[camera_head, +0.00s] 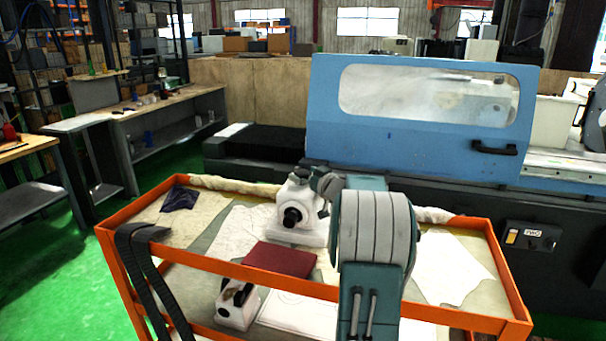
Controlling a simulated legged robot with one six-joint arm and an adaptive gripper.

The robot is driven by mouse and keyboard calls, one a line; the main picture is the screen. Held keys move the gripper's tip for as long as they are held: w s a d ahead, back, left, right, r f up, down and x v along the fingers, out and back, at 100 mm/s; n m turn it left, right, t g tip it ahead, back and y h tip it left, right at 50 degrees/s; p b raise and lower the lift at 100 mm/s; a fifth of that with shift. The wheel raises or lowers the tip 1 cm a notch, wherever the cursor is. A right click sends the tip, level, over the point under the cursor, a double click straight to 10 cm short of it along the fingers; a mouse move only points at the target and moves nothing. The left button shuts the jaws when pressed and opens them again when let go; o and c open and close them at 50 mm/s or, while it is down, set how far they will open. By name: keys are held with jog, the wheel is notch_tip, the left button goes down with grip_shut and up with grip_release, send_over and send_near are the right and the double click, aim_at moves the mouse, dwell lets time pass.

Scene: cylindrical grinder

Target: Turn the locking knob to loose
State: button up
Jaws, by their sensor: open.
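A white instrument (296,222) stands upright on the orange cart. A round black knob (292,216) shows on its near face; I cannot tell whether this is the locking knob or how it is set. Grey-green parts (325,183) show at its top right; I cannot tell whether they belong to it or to my arm. My large grey and teal arm link fills the front centre and hides part of the cart right of the instrument.
The orange cart (215,273) holds a dark red book-like block (281,258), a smaller white device (236,304), papers (452,266) and a dark cloth (179,198). A blue-doored machine (420,145) stands behind it. Green floor (62,285) is open at left, near workbenches.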

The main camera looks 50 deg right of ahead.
jog(key=shift+d, duration=0.2)
jog(key=shift+c, duration=0.3)
jog(key=shift+a, duration=0.15)
jog(key=c, duration=1.1)
jog(key=shift+n+y, duration=0.3)
jog(key=shift+y, duration=0.2)
jog(key=n+y, duration=0.1)
jog(key=y, duration=0.1)
jog(key=n+y, duration=0.1)
jog(key=y, duration=0.1)
jog(key=shift+d+n, duration=0.2)
jog(key=shift+n, duration=0.2)
jog(key=shift+n+g+y, duration=0.75)
jog(key=shift+n+y, duration=0.3)
jog(key=shift+y, duration=0.55)
jog(key=shift+n+g+y, duration=0.75)
jog(key=shift+n+y, duration=0.3)
jog(key=shift+y, duration=0.55)
jog(key=shift+w+r+n+g+y, duration=0.1)
jog(key=shift+n+g+y, duration=0.85)
jog(key=shift+y, duration=0.25)
jog(key=o, duration=1.2)
jog(key=shift+d, duration=0.1)
jog(key=shift+c, duration=0.2)
